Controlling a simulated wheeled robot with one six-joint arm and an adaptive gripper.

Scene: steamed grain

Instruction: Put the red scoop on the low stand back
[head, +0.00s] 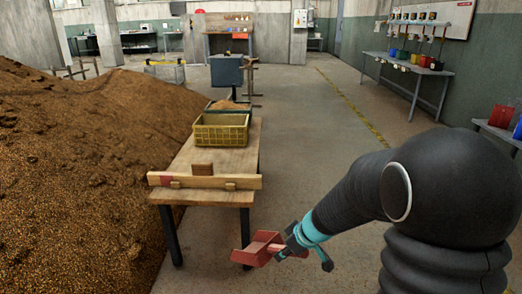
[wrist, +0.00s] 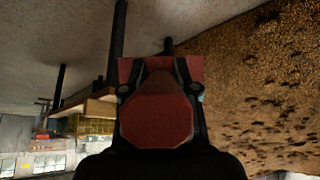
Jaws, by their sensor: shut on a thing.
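The red scoop (head: 258,247) is in my gripper (head: 290,245), held in the air in front of the table's near right leg. In the wrist view the red scoop (wrist: 157,121) fills the middle, with the dark fingers of my gripper (wrist: 158,90) on both sides of it. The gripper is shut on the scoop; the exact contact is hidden. A low wooden rail (head: 205,182) with a red mark at its left end lies along the near edge of the wooden table (head: 222,157); I cannot tell whether it is the low stand.
A yellow crate (head: 220,131) stands on the table, with a small brown block (head: 203,169) behind the rail. A large grain heap (head: 75,180) fills the left. The floor (head: 320,130) right of the table is clear. A side bench (head: 405,72) holds coloured containers.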

